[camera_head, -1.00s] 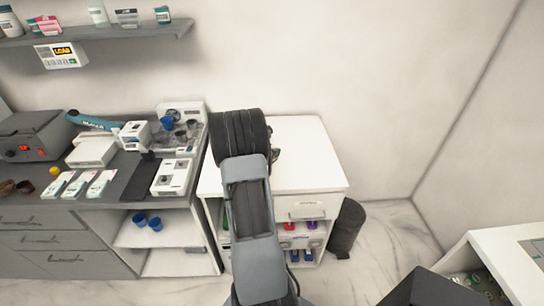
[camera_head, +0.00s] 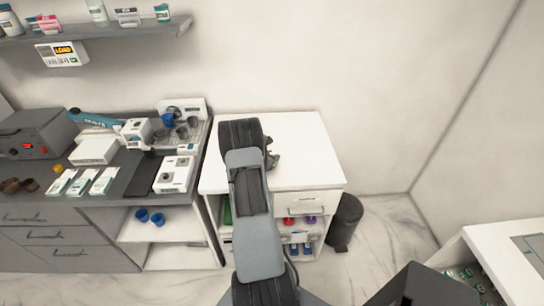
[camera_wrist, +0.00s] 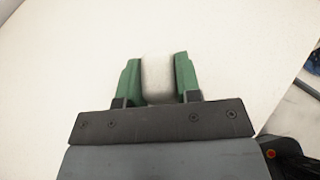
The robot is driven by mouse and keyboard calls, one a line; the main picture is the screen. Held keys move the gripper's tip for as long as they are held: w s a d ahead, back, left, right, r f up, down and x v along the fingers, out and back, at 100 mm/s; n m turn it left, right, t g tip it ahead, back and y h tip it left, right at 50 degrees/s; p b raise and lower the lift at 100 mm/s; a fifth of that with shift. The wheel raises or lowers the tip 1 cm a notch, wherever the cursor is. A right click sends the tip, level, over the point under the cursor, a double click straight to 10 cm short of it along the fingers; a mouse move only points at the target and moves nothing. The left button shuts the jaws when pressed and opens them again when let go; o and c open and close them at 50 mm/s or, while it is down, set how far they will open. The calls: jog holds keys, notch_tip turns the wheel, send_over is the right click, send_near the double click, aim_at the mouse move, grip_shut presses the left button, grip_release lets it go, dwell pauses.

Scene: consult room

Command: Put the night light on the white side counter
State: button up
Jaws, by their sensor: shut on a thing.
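The white side counter (camera_head: 308,150) stands in the middle of the head view, against the wall. My arm reaches over its left part. My gripper (camera_wrist: 158,78) has its two green fingers closed on the sides of a rounded white object, the night light (camera_wrist: 157,70), in the wrist view. The white counter top (camera_wrist: 70,60) fills the background there. In the head view my arm hides the night light and most of the gripper. I cannot tell whether the night light touches the counter top.
A dark counter (camera_head: 120,185) on the left holds boxes, a grey device (camera_head: 35,135) and a tray of cups. A dark bin (camera_head: 345,222) stands right of the white counter. The right part of the white top is clear. A shelf (camera_head: 100,33) hangs upper left.

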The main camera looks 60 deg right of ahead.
jog(key=shift+f+b, duration=0.25)
jog(key=shift+b, duration=0.1)
jog(key=o, duration=1)
jog(key=shift+r, duration=0.1)
